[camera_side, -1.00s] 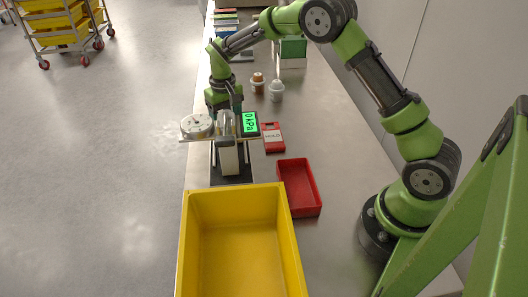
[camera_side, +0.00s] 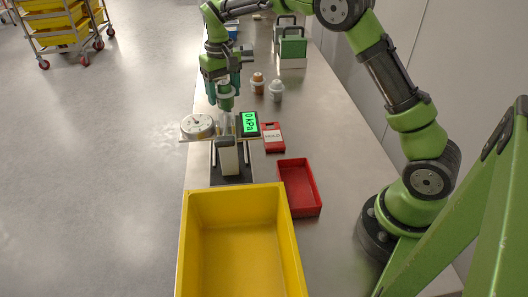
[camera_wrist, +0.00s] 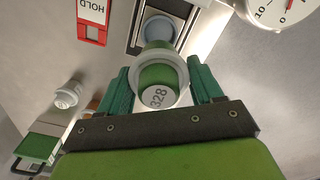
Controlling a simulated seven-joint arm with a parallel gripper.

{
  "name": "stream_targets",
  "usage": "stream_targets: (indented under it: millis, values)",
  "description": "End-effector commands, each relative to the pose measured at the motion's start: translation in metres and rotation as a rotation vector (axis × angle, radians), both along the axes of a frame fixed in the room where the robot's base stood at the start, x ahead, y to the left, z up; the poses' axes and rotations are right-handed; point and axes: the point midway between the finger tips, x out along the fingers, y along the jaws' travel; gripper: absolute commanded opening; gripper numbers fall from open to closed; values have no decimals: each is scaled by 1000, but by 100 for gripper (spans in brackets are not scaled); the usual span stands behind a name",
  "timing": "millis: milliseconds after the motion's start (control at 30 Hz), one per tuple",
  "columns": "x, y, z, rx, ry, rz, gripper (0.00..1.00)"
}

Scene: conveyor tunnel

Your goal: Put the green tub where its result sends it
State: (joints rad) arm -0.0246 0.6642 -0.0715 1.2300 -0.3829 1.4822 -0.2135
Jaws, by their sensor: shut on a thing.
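My gripper (camera_side: 225,90) is shut on the green tub (camera_side: 225,102), upright above the test stand (camera_side: 228,160). In the wrist view, the tub (camera_wrist: 158,78) sits between my teal fingers (camera_wrist: 160,88). The stand carries a round dial gauge (camera_side: 198,126) and a lit green display (camera_side: 250,122) that seems to read 0 kPa. A red HOLD sign (camera_side: 273,137) lies to its right.
An empty red tray (camera_side: 300,187) and a large empty yellow crate (camera_side: 240,191) are nearer the camera. A green-fronted carrier (camera_side: 292,47) is farther back. The bench right of these is clear.

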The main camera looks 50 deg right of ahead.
Motion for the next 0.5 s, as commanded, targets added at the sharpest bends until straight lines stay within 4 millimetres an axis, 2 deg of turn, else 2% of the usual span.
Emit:
stream_targets:
  millis: [33,200,367,500]
  values:
    - [0,0,0,0,0,0,36]
    - [0,0,0,0,0,0,10]
    - [1,0,8,0,-3,1,10]
    - [1,0,39,-1,-7,0,10]
